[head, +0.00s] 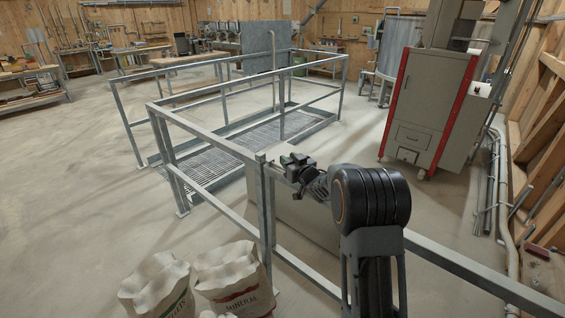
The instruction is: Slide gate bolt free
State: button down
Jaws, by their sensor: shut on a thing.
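My arm reaches from the lower right of the head view to the metal railing. My gripper (288,162) is at the top of a grey post (264,205), where the gate railing (210,133) meets the railing on the right. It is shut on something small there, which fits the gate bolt. The bolt itself is mostly hidden by the gripper and too small to make out, so I cannot tell how far it is slid. The gate stands in line with the post, with no clear gap visible.
A grey cabinet with red edges (428,110) stands at the right. The floor at left is clear.

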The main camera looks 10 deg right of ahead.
jog(key=shift+d+f, duration=0.1)
jog(key=c, duration=1.1)
grip_release()
jog(key=shift+s, duration=0.1)
jog(key=shift+c, duration=0.2)
jog(key=shift+o, duration=0.6)
jog(key=shift+s+d, duration=0.1)
jog(key=shift+s, duration=0.05)
jog(key=shift+o, duration=1.2)
jog(key=b+v, duration=0.2)
jog(key=v, duration=1.1)
jog(key=shift+s+b, duration=0.3)
jog(key=shift+r, duration=0.2)
